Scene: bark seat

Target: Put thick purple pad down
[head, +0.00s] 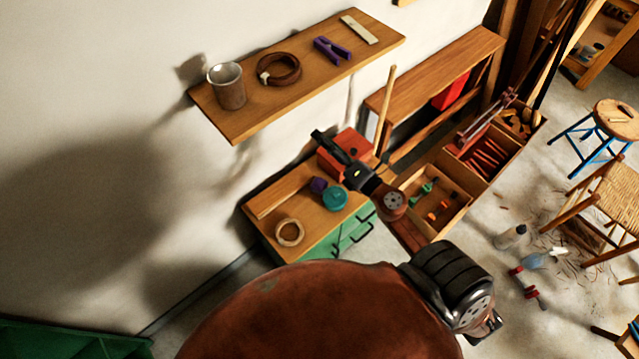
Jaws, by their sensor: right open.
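The thick purple pad (318,184) is a small dark purple piece on the wooden top of the green cabinet (295,215), in the head view. It sits just left of a teal round thing (335,198). My right gripper (328,162) is over the back right of the cabinet top, with its black fingers spread open. The pad shows close to the lower finger; I cannot tell whether they touch. My left gripper is not in view.
A red box (347,143) stands behind my right gripper. A pale ring (289,232) lies on the cabinet's front. A wall shelf (300,90) above holds a metal cup (227,86), a brown coil (280,69) and a purple clamp (332,50). Open tool trays (462,205) are to the right.

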